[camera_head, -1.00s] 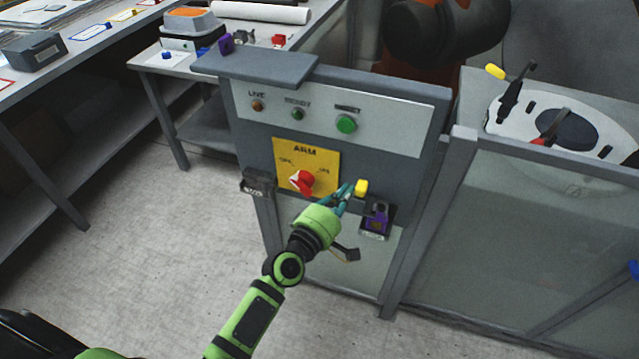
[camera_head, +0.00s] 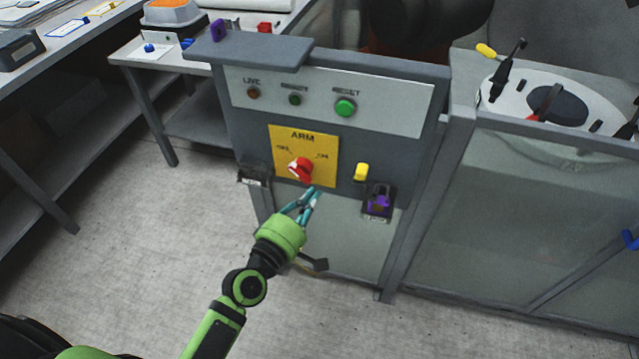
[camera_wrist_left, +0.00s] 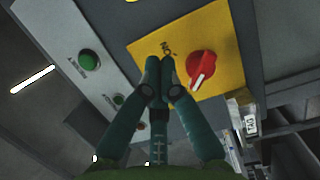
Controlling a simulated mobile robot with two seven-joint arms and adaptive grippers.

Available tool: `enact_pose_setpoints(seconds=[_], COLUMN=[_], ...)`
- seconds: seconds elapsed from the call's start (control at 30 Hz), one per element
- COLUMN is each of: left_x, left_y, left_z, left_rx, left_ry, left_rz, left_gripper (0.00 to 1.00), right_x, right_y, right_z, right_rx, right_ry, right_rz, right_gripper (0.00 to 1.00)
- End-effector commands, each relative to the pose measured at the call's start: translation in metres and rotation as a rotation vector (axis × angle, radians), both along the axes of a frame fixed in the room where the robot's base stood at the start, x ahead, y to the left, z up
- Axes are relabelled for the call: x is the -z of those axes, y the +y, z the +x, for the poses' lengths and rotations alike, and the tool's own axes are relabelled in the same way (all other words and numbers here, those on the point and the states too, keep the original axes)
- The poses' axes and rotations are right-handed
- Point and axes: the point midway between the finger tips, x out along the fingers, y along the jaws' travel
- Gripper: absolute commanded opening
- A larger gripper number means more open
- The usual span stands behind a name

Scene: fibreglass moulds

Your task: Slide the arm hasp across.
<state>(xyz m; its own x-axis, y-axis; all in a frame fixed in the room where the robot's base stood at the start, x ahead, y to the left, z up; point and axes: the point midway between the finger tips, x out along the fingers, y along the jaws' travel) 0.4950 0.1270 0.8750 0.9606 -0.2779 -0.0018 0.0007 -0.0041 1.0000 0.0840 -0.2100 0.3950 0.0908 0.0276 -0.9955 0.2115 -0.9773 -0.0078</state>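The yellow knob (camera_head: 361,172), which appears to be the arm hasp's handle, sits on the grey cabinet front just right of the yellow ARM plate (camera_head: 325,172). A bit of yellow also shows at the top edge of the left wrist view. The red selector knob (camera_head: 300,168) on the plate has its white mark toward the left; it also shows in the left wrist view (camera_wrist_left: 201,68). My left gripper (camera_head: 312,194) is in front of the plate's lower edge, left of and apart from the yellow knob. Its fingertips (camera_wrist_left: 160,64) are together with nothing between them. My right gripper is not in view.
A purple padlock (camera_head: 379,202) sits in a dark holder at the lower right; another dark holder (camera_head: 254,176) is at the left. A green RESET button (camera_head: 345,107) is above. A grey ledge (camera_head: 250,52) juts out on top. A glass-panelled enclosure (camera_head: 540,210) stands at right.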

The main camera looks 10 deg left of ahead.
Motion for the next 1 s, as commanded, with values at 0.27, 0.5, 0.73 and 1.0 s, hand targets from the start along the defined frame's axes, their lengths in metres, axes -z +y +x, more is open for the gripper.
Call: enact_pose_setpoints(seconds=[0.27, 0.5, 0.73, 1.0], left_x=[0.0, 0.0, 0.0, 0.058], left_y=[0.008, 0.008, 0.008, 0.01], left_z=[-0.022, -0.023, -0.023, -0.025], left_rx=[-0.002, -0.002, -0.002, 0.001], left_ry=[-0.002, -0.001, -0.001, 0.086], left_rz=[0.002, 0.001, 0.001, 0.142], left_gripper=[0.0, 0.0, 0.0, 0.0], right_x=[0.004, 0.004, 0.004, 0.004], right_y=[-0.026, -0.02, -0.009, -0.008], right_z=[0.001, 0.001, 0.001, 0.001], right_rx=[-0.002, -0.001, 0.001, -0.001], right_ry=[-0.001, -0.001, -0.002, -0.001], right_rz=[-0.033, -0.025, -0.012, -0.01], right_gripper=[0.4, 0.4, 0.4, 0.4])
